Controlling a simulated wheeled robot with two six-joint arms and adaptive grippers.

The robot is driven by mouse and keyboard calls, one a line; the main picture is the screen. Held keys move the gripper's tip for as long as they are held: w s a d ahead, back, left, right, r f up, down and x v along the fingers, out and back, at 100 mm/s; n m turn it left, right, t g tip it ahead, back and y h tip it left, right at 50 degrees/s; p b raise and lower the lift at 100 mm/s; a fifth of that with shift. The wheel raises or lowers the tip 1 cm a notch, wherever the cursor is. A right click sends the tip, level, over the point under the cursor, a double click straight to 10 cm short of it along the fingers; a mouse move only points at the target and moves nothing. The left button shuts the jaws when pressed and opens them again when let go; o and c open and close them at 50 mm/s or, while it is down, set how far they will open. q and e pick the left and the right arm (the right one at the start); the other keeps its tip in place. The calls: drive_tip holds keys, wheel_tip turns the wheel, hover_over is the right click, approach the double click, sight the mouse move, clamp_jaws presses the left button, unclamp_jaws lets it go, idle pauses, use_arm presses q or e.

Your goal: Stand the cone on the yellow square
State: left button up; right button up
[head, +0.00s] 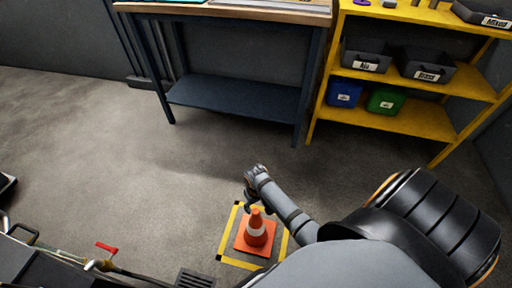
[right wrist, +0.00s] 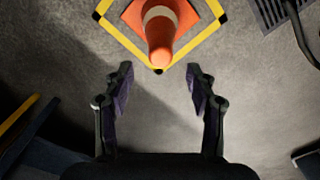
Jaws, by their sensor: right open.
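The orange cone (head: 256,229) with a white band stands upright on its square orange base, inside the yellow square (head: 223,236) marked on the floor with black corners. In the right wrist view the cone (right wrist: 160,38) lies beyond the fingertips, and the yellow outline (right wrist: 118,38) shows around its base. My right gripper (head: 249,202) is just behind the cone in the head view. In the right wrist view my right gripper (right wrist: 160,72) is open, with nothing between its fingers and a gap to the cone. My left gripper is not in view.
A blue workbench (head: 235,98) and a yellow shelf (head: 405,122) with bins stand at the back. A floor drain (head: 194,279) lies left of the square. A cart with a red-handled tool (head: 106,247) is at lower left. The middle floor is clear.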

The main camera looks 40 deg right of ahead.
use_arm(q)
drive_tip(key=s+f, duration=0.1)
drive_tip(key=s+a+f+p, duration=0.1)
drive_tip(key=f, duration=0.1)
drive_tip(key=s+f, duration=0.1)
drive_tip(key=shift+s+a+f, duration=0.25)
use_arm(e)
wheel_tip(320, 180, up, 5)
drive_tip(key=shift+r, duration=0.1)
drive_tip(key=s+d+f+n+t, duration=0.1)
drive_tip(key=s+d+f, duration=0.1)
drive_tip(key=s+f, duration=1.5)
wheel_tip(320, 180, down, 2)
drive_tip(key=shift+s+d+f+t+h, duration=0.1)
drive_tip(key=shift+s+d+t+h, duration=0.2)
drive_tip(key=shift+h, duration=0.1)
